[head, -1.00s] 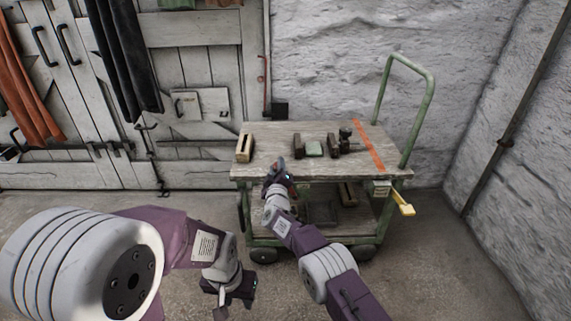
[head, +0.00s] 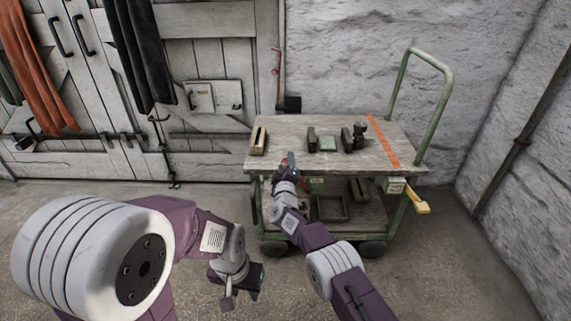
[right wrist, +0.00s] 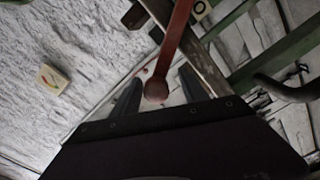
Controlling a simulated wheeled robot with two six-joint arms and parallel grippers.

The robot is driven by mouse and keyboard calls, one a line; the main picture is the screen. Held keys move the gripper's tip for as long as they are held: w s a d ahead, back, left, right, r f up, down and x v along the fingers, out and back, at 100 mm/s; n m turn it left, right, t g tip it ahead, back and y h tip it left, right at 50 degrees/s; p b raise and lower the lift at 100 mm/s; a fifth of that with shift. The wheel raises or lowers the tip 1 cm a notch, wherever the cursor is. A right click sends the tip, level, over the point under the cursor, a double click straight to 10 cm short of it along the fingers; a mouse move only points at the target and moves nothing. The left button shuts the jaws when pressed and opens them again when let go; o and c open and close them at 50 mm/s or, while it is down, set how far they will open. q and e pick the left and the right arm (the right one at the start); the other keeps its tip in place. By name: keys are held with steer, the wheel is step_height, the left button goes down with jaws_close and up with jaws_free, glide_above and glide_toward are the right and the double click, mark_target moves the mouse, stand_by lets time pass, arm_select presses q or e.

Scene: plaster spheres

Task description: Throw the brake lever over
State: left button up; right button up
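A red lever with a round knob (right wrist: 156,90) shows in the right wrist view, the knob lying between the two fingers of my right gripper (right wrist: 157,97). The fingers stand apart, with gaps beside the knob. In the head view my right gripper (head: 288,167) is at the front edge of the cart (head: 300,173), left of its middle; the red lever cannot be made out clearly there. My left gripper (head: 240,285) hangs low over the floor, left of the cart, holding nothing that I can see; its finger opening is unclear.
A yellow handle (head: 418,205) sticks out at the cart's right end, below the green push bar (head: 437,110). Several small blocks (head: 327,143) stand on the cart top, left of an orange stripe (head: 384,140). A tray (head: 331,208) is on the lower shelf. Floor at right is clear.

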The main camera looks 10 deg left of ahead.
steer(key=shift+s+r, duration=0.1)
steer(key=shift+r, duration=0.1)
steer(key=shift+s+r+p, duration=0.1)
steer(key=shift+s+p, duration=0.45)
steer(key=shift+p, duration=0.25)
steer(key=s+p, duration=0.2)
steer(key=s, duration=0.1)
steer(key=shift+d, duration=0.35)
steer(key=s+b, duration=0.2)
steer(key=b, duration=0.2)
steer(key=s+d+b, duration=0.1)
steer(key=s+b, duration=0.1)
steer(key=b, duration=0.3)
steer(key=shift+s+f, duration=0.2)
steer(key=shift+s, duration=0.15)
